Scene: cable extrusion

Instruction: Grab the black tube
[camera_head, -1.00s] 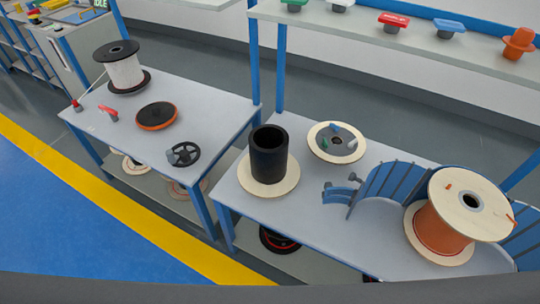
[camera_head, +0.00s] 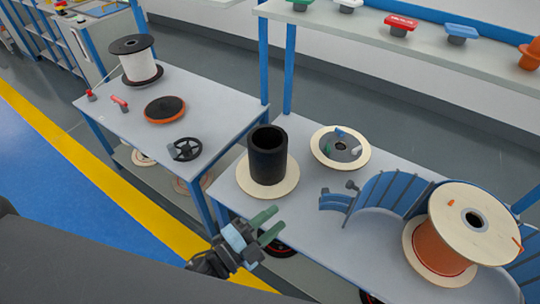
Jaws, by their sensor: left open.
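The black tube (camera_head: 267,155) stands upright on a pale wooden disc (camera_head: 270,190) at the left end of the right-hand table (camera_head: 330,228). Its open top faces up. My left gripper (camera_head: 267,227) has green fingers, spread apart and empty. It is at the front edge of that table, below and in front of the tube in the picture, and apart from it. My right gripper is not in view.
A second wooden disc with small parts (camera_head: 340,147) lies right of the tube. A blue slatted guard (camera_head: 388,193) and an orange cable spool (camera_head: 447,245) stand further right. The left table (camera_head: 205,103) holds a white spool (camera_head: 139,66). A shelf (camera_head: 400,40) runs behind.

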